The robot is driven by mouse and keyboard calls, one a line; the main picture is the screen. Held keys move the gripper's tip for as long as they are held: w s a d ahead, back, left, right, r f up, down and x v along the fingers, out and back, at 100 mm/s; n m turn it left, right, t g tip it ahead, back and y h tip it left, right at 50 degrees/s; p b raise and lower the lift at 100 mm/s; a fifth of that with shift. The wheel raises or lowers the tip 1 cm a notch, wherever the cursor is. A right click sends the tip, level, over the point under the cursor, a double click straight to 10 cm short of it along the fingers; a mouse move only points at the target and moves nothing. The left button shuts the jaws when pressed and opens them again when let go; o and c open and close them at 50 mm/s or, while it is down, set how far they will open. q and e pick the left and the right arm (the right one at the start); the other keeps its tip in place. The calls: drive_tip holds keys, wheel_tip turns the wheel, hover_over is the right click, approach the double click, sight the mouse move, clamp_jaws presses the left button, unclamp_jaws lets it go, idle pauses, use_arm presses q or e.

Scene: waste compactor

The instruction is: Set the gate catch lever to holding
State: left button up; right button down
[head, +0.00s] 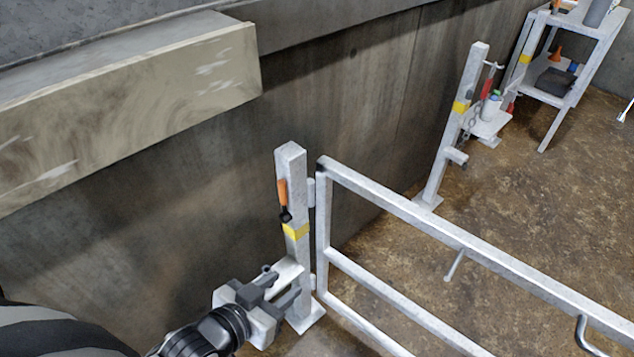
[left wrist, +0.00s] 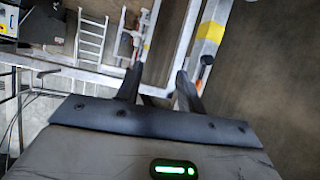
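A lever with an orange handle (head: 283,192) and a black pivot (head: 285,214) is on the near grey post (head: 291,165), above a yellow band. The handle points up along the post. No label shows that it is the gate catch lever. A bit of orange (left wrist: 207,59) also shows beside the post in the left wrist view. The grey gate (head: 420,220) stands beside this post. My left gripper (head: 287,285) is low by the post, below the lever and apart from it. Its fingers (left wrist: 159,88) are spread, with nothing visibly held. My right gripper is out of view.
A second post (head: 447,135) farther back has a yellow band, a red handle (head: 487,88), a chain and a small shelf (head: 490,122). A shelf rack (head: 552,95) stands at the back right. A wall (head: 180,200) with a thick beam (head: 130,100) runs along the left.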

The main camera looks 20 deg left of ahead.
use_arm(q)
drive_tip(key=a+r+t+b, duration=0.1)
drive_tip(key=a+t, duration=0.2)
drive_tip(key=a, duration=0.6)
drive_tip(key=t+h+b, duration=0.1)
drive_tip(key=t, duration=0.1)
approach(279, 188)
drive_tip(key=shift+m, duration=0.4)
drive_tip(key=w, duration=0.2)
drive_tip(key=w+d, duration=0.1)
drive_tip(key=w, duration=0.2)
drive_tip(key=w+b, duration=0.1)
drive_tip(key=w, duration=0.2)
drive_tip(key=shift+w+d+r, duration=0.1)
drive_tip(key=shift+w+d, duration=0.05)
drive_tip(key=shift+d, duration=0.15)
clamp_jaws()
